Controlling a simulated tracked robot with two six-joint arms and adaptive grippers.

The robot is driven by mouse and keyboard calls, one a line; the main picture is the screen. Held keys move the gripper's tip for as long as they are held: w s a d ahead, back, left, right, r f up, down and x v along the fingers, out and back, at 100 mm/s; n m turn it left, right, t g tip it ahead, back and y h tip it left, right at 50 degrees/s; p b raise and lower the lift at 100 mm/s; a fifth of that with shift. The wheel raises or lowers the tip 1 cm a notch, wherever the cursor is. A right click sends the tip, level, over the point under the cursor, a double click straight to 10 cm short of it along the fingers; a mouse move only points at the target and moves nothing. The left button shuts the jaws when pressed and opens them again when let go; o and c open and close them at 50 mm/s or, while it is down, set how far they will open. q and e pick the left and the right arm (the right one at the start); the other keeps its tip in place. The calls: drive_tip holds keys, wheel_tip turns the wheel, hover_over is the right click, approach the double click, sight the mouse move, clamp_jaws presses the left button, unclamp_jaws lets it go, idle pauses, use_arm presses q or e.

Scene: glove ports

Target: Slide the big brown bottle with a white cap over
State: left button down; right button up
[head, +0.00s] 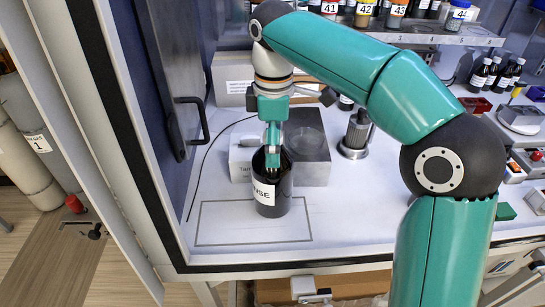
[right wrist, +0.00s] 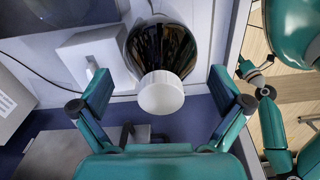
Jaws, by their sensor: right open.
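The big brown bottle (head: 267,200) stands upright on the white worktop, very dark, with a white label. Its white cap (right wrist: 161,92) shows in the right wrist view; in the head view my gripper hides it.
A thin outlined rectangle (head: 222,245) lies on the worktop; the bottle stands over its right part. Behind are a grey block (head: 314,160) with a round recess, a white box (head: 240,155) and a metal cylinder (head: 356,133). A dark door (head: 165,80) bounds the left.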

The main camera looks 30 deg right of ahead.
drive_tip(key=shift+f, duration=1.25)
